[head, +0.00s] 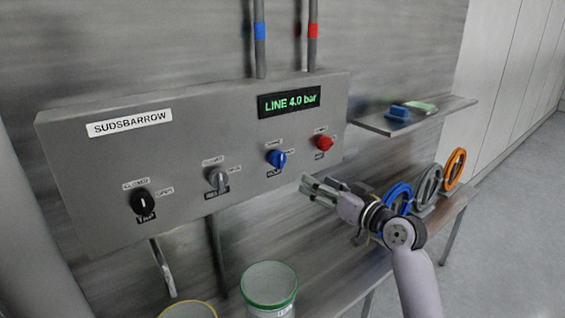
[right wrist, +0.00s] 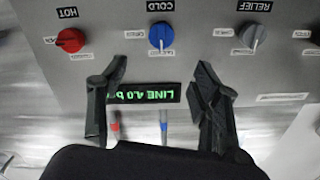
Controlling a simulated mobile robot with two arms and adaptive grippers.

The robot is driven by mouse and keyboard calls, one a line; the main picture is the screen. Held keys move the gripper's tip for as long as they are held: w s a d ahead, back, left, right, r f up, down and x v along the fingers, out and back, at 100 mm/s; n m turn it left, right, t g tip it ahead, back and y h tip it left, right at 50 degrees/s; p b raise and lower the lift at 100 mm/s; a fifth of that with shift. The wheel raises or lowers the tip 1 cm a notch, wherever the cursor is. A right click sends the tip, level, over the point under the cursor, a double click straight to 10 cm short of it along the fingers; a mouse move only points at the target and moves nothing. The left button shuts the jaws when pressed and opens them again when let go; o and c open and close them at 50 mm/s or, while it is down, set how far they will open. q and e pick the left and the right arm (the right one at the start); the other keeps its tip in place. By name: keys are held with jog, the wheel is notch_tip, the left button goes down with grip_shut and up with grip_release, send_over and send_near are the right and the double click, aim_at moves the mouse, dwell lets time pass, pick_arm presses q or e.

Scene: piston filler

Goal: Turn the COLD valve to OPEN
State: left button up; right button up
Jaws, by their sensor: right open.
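The COLD valve is a blue knob (head: 276,158) on the grey panel's front, left of the red HOT knob (head: 324,142). The right wrist view shows it upside down, with the blue knob (right wrist: 161,35) under the COLD plate. A pale mark on it points toward the display side, at a small label too small to read surely. My right gripper (head: 314,187) is open and empty, in front of and below the knob, apart from it. In the right wrist view its fingers (right wrist: 159,78) stand apart, with the knob beyond the gap. My left gripper is not in view.
A grey RELIEF knob (head: 216,178) and a black knob (head: 142,201) sit farther left. The display (head: 289,102) reads LINE 4.0 bar. Handwheels, the blue one (head: 398,197) nearest, stand right of my arm. A green-rimmed bucket (head: 269,305) stands below.

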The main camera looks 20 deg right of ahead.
aim_at(280, 161)
jog(key=p+x, duration=0.2)
jog(key=x, duration=1.2)
jog(key=shift+a+p, duration=0.15)
jog(key=shift+p, duration=0.15)
jog(key=shift+c, duration=0.4)
jog(key=c, duration=1.1)
